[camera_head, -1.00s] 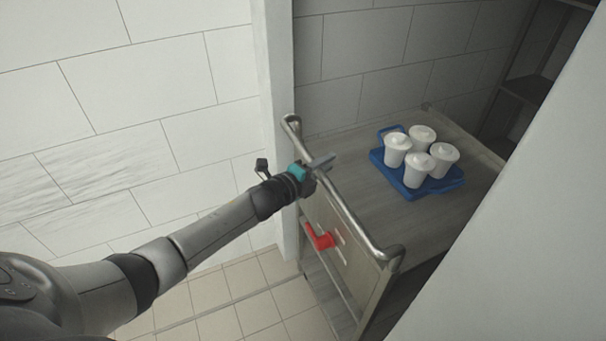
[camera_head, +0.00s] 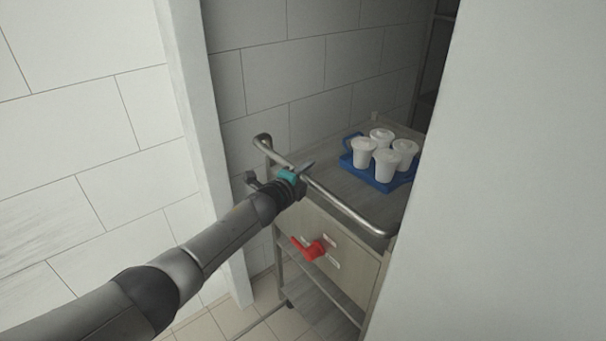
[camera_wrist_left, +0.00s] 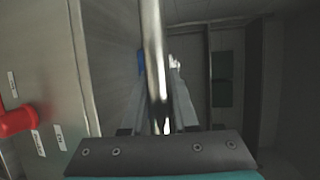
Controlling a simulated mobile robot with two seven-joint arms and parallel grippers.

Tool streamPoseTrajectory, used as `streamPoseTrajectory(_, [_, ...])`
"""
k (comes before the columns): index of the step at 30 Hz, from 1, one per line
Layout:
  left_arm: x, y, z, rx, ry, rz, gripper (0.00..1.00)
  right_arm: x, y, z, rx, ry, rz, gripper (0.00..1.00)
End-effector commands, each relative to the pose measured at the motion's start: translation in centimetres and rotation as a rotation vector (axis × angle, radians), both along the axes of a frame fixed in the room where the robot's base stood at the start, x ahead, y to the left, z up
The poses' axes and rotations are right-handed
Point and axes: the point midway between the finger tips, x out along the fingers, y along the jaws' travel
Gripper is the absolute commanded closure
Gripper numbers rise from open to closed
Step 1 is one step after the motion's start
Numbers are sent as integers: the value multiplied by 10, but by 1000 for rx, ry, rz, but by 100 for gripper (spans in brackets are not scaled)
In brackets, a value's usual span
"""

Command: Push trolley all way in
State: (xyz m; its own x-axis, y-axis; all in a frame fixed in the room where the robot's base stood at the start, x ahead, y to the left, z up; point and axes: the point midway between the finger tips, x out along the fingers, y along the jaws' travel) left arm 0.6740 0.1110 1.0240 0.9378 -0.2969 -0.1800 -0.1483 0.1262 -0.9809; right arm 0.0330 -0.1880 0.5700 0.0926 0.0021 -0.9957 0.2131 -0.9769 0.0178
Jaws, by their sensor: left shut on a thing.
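The trolley (camera_head: 345,192) stands in a narrow recess between a pale wall edge and a white panel. Its metal push bar (camera_head: 345,205) runs along the near side, and a red handle (camera_head: 308,249) sits on its front panel. My left gripper (camera_head: 300,171) is shut on the push bar, near the bar's left half. In the left wrist view the bar (camera_wrist_left: 152,50) runs between the fingers, with the red handle (camera_wrist_left: 14,120) at the left. My right gripper is not in view.
A blue tray (camera_head: 352,163) with several white lidded cups (camera_head: 386,165) rests on the trolley top. The wall edge (camera_head: 205,130) is close on the left, and the white panel (camera_head: 510,180) hides the trolley's right side. Dark shelving (camera_head: 436,60) stands at the back.

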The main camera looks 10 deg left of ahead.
Motion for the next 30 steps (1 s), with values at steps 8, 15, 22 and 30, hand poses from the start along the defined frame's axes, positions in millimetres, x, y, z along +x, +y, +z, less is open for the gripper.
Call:
streamPoseTrajectory(8, [1,-4,5,-4,-8,-4,69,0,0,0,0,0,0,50])
streamPoseTrajectory(15, [1,-2,3,-3,-5,-2,43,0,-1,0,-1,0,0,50])
streamPoseTrajectory(22, [0,-1,2,-1,-3,-1,43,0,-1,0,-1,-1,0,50])
streamPoseTrajectory(30, [-12,4,5,-1,-2,0,43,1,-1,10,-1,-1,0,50])
